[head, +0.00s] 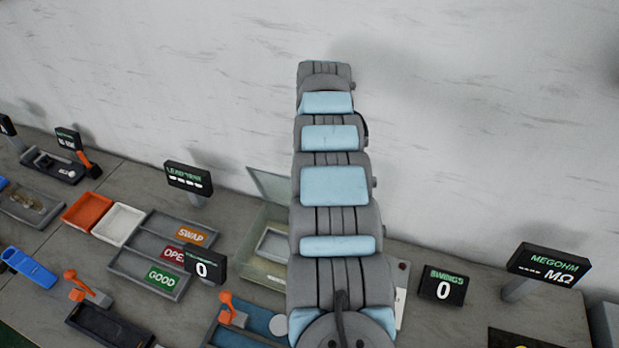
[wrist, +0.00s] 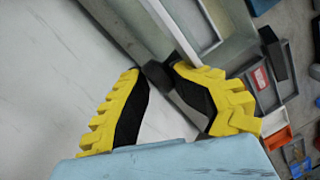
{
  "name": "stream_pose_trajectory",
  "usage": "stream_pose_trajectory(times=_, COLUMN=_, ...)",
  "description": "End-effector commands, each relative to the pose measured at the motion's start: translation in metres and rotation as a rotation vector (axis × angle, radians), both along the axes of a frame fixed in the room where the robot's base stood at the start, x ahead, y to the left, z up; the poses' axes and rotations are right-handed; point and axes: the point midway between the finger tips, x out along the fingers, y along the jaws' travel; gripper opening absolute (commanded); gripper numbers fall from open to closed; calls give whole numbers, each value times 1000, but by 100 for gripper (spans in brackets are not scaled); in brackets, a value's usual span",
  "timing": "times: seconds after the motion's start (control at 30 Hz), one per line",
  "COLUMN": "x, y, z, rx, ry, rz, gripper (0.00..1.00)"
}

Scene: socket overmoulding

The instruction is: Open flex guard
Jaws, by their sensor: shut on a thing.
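The flex guard is a clear box (head: 256,245) on the bench, partly hidden behind my arm in the head view. A translucent lid panel (head: 268,184) stands tilted up at its back edge. In the wrist view, the grey box edge (wrist: 122,28) runs diagonally past my fingers. My gripper (wrist: 157,72), with yellow and black fingers, is shut on a small dark knob (wrist: 157,77) by that edge. How the knob joins the guard cannot be made out. The gripper is hidden behind my arm in the head view.
A pale tray (head: 274,243) sits inside the box. Left of it are labelled trays (head: 165,277), an orange bin (head: 87,212) and a white bin (head: 117,224). A counter display (head: 205,265) stands close by. A swings display (head: 443,287) and a megohm display (head: 548,262) stand right.

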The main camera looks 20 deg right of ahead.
Motion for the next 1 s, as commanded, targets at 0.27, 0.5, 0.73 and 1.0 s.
stream_pose_trajectory(times=0.27, x=-3, y=-3, z=-12, rx=-2, ry=10, rz=-4, gripper=0)
stream_pose_trajectory(times=0.5, x=-3, y=-3, z=-12, rx=-1, ry=11, rz=-3, gripper=0)
stream_pose_trajectory(times=0.73, x=-3, y=-3, z=-12, rx=-1, ry=13, rz=-2, gripper=49)
stream_pose_trajectory(times=1.0, x=-1, y=-1, z=-8, rx=0, ry=7, rz=1, gripper=63)
